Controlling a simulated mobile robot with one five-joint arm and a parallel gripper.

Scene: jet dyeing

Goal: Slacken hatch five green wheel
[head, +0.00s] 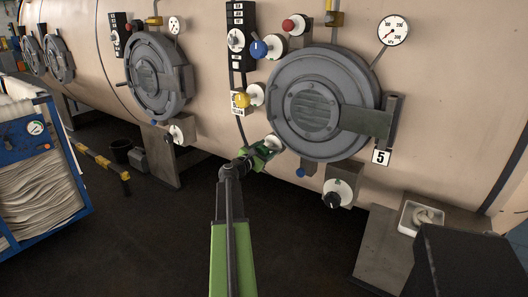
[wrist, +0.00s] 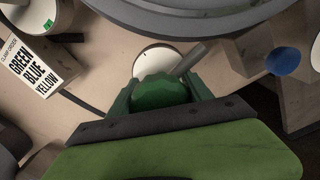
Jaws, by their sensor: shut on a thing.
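Hatch five is the round grey door (head: 312,100) on the tan vessel, with a "5" label (head: 381,157) at its lower right. The green wheel (wrist: 160,92) sits at the hatch's lower left, in front of a white round disc (wrist: 156,55). My gripper (head: 262,148) reaches up to it from below. In the wrist view my gripper (wrist: 160,98) has a finger on each side of the green wheel and is shut on it. In the head view the wheel is mostly hidden by my gripper.
Yellow (head: 242,99), blue (head: 259,49) and red (head: 288,25) knobs surround the hatch. A black knob (head: 332,200) is below it. A label reading green, blue, yellow (wrist: 30,69) is at left.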

